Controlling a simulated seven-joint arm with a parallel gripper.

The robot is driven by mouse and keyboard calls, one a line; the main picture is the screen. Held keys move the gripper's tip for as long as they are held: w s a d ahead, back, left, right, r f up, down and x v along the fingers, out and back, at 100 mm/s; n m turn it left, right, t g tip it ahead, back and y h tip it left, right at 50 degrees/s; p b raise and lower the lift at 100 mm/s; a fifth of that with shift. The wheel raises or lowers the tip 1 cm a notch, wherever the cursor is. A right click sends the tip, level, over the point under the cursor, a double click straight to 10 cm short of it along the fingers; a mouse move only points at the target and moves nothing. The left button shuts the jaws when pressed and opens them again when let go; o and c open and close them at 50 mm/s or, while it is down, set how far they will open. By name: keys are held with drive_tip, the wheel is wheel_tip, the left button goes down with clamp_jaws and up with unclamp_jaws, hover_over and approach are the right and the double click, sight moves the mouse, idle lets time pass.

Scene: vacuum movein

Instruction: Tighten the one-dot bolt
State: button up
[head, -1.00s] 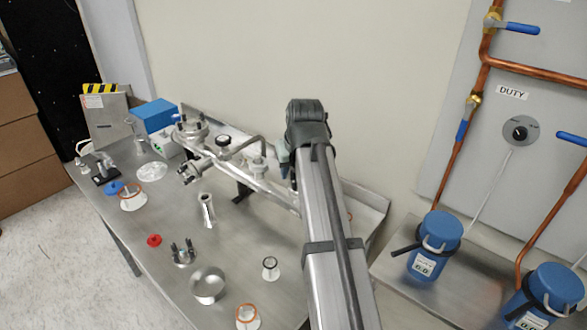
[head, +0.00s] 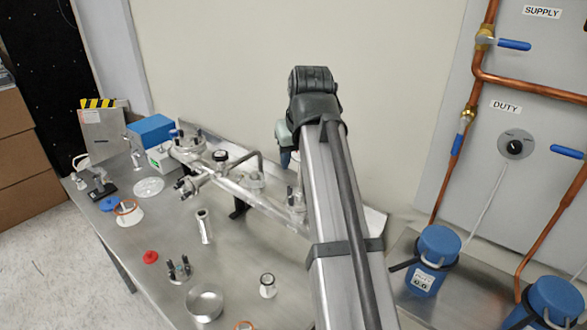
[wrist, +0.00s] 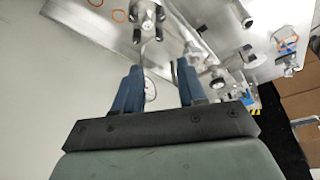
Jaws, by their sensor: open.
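The metal vacuum manifold (head: 235,190) lies across the bench, with a flange carrying dark bolts (head: 187,143) at its far left end. In the wrist view a round metal fitting with several dark bolts (wrist: 148,15) shows at the top, beyond the fingertips. I cannot make out dots on any bolt, so I cannot tell which is the one-dot bolt. My gripper (wrist: 157,76) has its two blue fingers apart with nothing held between them. In the head view my arm hides most of the gripper and the manifold's right end.
A stand with dark upright bolts (head: 179,270), a metal bowl (head: 205,303), a red cap (head: 150,257) and a short tube (head: 204,226) stand on the front bench (head: 130,240). The wall rises close behind. Copper pipes (head: 455,160) and blue-lidded flasks (head: 437,245) are at right.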

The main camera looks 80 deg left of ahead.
sight(290, 186)
drive_tip(key=shift+v, duration=1.15)
drive_tip(key=w+a, duration=0.2)
drive_tip(key=w, duration=0.3)
drive_tip(key=s+a+f+n, duration=0.1)
drive_tip(key=s+f+n, duration=0.1)
drive_tip(key=f, duration=0.2)
drive_tip(key=s+a+f+n+g+h, duration=0.1)
drive_tip(key=s+f+n, duration=0.1)
drive_tip(key=f, duration=0.2)
drive_tip(key=s+a+f+n+g, duration=0.1)
drive_tip(key=s+f+n, duration=0.1)
drive_tip(key=f, duration=0.2)
drive_tip(key=shift+a+f, duration=0.2)
drive_tip(key=shift+f, duration=0.1)
drive_tip(key=shift+c, duration=0.2)
clamp_jaws()
